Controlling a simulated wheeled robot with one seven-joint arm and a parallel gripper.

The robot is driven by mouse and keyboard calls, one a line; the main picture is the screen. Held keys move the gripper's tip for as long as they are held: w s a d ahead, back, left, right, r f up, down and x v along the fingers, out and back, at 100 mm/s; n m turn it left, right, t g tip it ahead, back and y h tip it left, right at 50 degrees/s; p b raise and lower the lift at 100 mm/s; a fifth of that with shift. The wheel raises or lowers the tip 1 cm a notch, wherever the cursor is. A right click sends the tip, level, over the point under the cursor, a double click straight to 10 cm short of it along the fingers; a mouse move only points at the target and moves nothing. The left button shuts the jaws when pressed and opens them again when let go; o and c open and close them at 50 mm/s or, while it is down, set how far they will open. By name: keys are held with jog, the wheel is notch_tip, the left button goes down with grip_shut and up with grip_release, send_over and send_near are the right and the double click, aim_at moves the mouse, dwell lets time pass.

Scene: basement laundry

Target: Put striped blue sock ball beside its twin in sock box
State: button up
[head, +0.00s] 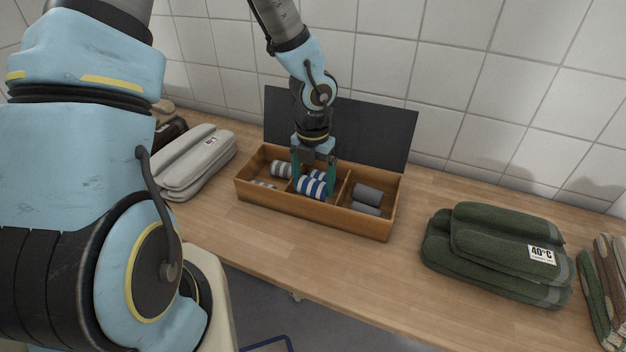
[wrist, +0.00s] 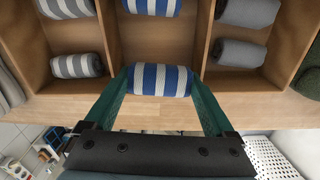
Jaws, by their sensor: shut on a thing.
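The sock box (head: 312,215) is an open wooden box with three compartments and a raised dark lid (head: 375,130) behind it. My gripper (head: 313,180) is shut on a blue-and-white striped sock ball (head: 310,188), seen between its green fingers in the wrist view (wrist: 160,79). The held ball is at the front of the middle compartment; I cannot tell how far it is below the rim. Its striped blue twin (wrist: 152,6) lies at the back of that compartment, apart from the held ball, and is partly hidden in the head view (head: 319,175).
The left compartment holds grey-and-white striped sock balls (wrist: 77,66). The right one holds plain grey sock balls (wrist: 240,52). Folded light grey towels (head: 190,165) lie left of the box, and green towels (head: 500,250) lie right. The wooden counter in front is clear.

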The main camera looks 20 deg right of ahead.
jog(key=shift+f, duration=0.45)
jog(key=o, duration=1.2)
